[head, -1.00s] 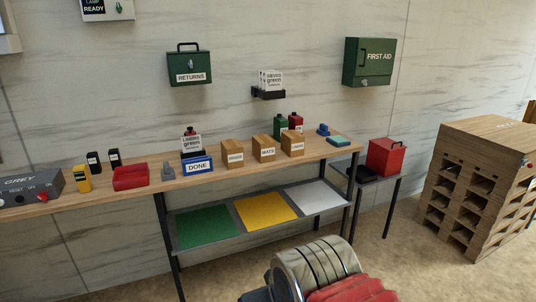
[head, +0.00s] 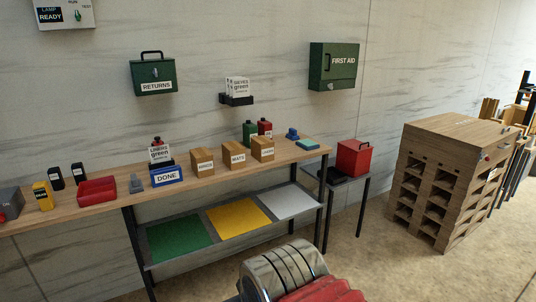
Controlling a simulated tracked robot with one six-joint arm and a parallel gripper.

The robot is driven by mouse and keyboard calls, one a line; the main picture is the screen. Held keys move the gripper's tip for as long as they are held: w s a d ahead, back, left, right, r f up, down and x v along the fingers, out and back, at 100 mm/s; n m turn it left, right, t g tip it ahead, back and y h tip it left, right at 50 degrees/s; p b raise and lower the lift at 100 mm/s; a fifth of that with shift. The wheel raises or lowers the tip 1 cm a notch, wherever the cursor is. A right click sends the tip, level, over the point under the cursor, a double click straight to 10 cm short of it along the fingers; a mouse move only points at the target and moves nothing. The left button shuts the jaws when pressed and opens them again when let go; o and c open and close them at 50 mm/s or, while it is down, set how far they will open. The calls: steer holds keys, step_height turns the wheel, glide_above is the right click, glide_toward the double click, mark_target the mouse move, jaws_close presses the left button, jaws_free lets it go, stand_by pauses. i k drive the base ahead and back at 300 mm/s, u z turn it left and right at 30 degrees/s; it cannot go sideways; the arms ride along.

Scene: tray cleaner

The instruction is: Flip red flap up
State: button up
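I cannot clearly make out a red flap. A grey control box (head: 10,203) is cut off by the left edge of the head view, on the wooden bench. A small red part (head: 3,217) shows on its front, too small and cropped to tell whether it is a flap or how it stands. A silver ribbed and red part of my own arm shows at the bottom centre. My gripper's fingers are not in view.
The wooden bench (head: 110,202) holds a yellow block (head: 42,196), a red tray (head: 98,191), a blue DONE sign (head: 168,176) and cardboard boxes (head: 203,161). Floor at lower right is clear.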

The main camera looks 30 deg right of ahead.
mark_target(156, 142)
steer(key=u, duration=0.6)
steer(key=i, duration=1.05)
steer(key=u, duration=0.55)
steer(key=i, duration=0.9)
steer(key=z, duration=0.75)
steer(key=i, duration=0.95)
steer(key=z, duration=0.5)
